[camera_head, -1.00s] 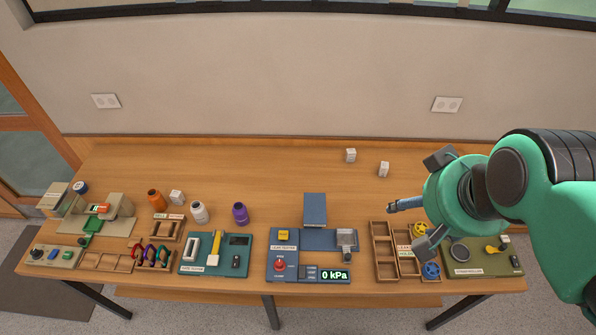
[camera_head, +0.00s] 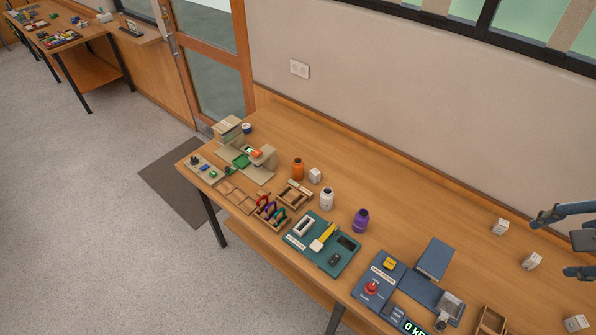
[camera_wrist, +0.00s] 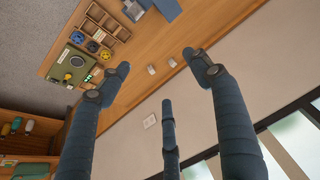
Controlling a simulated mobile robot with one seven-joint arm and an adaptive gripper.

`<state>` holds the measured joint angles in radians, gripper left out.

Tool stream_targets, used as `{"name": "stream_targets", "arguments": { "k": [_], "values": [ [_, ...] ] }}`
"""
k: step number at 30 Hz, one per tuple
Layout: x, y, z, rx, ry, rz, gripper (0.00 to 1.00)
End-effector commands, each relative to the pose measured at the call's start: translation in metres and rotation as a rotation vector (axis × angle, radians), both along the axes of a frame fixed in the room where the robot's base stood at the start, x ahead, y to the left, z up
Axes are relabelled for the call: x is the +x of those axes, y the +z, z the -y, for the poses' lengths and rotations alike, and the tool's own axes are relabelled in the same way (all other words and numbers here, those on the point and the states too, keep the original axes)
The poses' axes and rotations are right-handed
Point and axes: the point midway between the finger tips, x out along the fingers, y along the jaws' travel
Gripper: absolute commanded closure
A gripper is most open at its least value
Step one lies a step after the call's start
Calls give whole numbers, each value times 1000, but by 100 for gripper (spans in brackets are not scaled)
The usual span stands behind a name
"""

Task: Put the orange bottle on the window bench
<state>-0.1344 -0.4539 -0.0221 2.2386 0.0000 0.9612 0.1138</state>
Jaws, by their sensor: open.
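The orange bottle (camera_head: 297,169) stands upright on the wooden bench (camera_head: 330,155) along the wall, toward its far left part in the head view. A small white box (camera_head: 315,175) is right beside it. My gripper (camera_head: 570,240) is at the right edge of the head view, only partly in frame, far from the bottle. In the wrist view my gripper (camera_wrist: 160,85) has its fingers spread apart with nothing between them. The orange bottle is not visible in the wrist view. I cannot tell which surface is the window bench.
A white bottle (camera_head: 327,199) and a purple bottle (camera_head: 361,220) stand near the orange one. A wooden rack (camera_head: 293,195), a teal tester board (camera_head: 320,245) and a blue tester (camera_head: 378,282) line the front. Another table (camera_head: 75,40) stands beyond the door; the floor (camera_head: 100,180) between is open.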

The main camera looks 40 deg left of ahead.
Motion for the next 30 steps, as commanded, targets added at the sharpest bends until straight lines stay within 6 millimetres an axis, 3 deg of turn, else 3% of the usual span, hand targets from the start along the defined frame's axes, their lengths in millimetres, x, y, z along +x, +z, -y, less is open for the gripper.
{"name": "stream_targets", "arguments": {
  "k": [15, 30],
  "values": [
    [116, 15, -90, 26, 31, -82, 36],
    [213, -10, -205, 33, 55, -159, 36]
  ]
}}
